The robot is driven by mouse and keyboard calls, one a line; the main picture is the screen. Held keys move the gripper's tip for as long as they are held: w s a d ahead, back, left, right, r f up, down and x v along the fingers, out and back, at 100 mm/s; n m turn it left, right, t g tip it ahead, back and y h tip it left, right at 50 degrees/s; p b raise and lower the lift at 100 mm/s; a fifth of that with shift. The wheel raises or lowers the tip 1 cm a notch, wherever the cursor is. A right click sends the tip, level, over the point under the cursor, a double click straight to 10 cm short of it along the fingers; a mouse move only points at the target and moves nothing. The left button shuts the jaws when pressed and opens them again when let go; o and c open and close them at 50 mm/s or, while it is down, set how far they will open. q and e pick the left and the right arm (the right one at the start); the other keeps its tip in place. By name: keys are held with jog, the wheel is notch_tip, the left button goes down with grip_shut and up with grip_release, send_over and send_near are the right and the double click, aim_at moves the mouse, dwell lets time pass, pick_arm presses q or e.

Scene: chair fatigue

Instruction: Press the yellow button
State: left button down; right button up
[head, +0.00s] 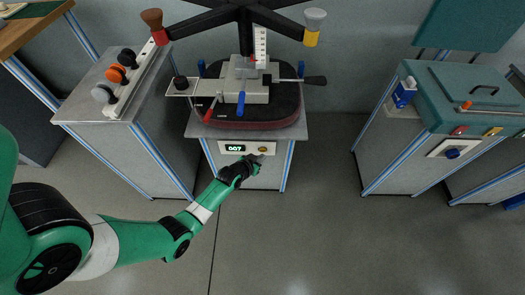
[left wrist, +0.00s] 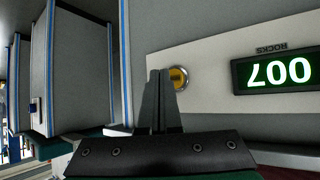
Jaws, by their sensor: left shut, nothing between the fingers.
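The yellow button (head: 263,150) is round and sits on a light panel (head: 226,143) on the front of the middle cabinet, right of a green display reading 007 (head: 235,148). In the left wrist view the yellow button (left wrist: 180,77) shows just beside the fingertips, partly covered by them. My left gripper (head: 259,158) is shut and empty, with its tips at the button's lower edge in the head view. In the left wrist view the shut fingers (left wrist: 159,72) point at the panel; I cannot tell whether they touch the button. My right gripper is not in view.
Above the panel, a chair base and a grey clamp (head: 244,82) with several levers rest on a dark red-edged seat (head: 250,124). A left cabinet (head: 75,95) carries several knobs, and a right cabinet (head: 388,150) has a blue knob (head: 453,153). The floor in front is clear.

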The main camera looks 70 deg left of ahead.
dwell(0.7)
pick_arm(q)
jog(key=shift+w+a, duration=0.2)
jog(key=shift+a, duration=0.2)
jog(key=shift+w+a, duration=0.15)
jog(key=shift+a, duration=0.2)
dwell(0.5)
jog(key=shift+d, duration=0.1)
jog(key=shift+s+d+p, duration=0.3)
jog(key=shift+d+p, duration=0.1)
jog(key=shift+d, duration=0.25)
jog(key=shift+s+d+p, duration=0.35)
jog(key=shift+d, duration=0.4)
jog(key=shift+s+d+p, duration=0.4)
jog(key=shift+d, duration=0.35)
jog(key=shift+s+d+p, duration=0.35)
jog(key=shift+d, duration=0.4)
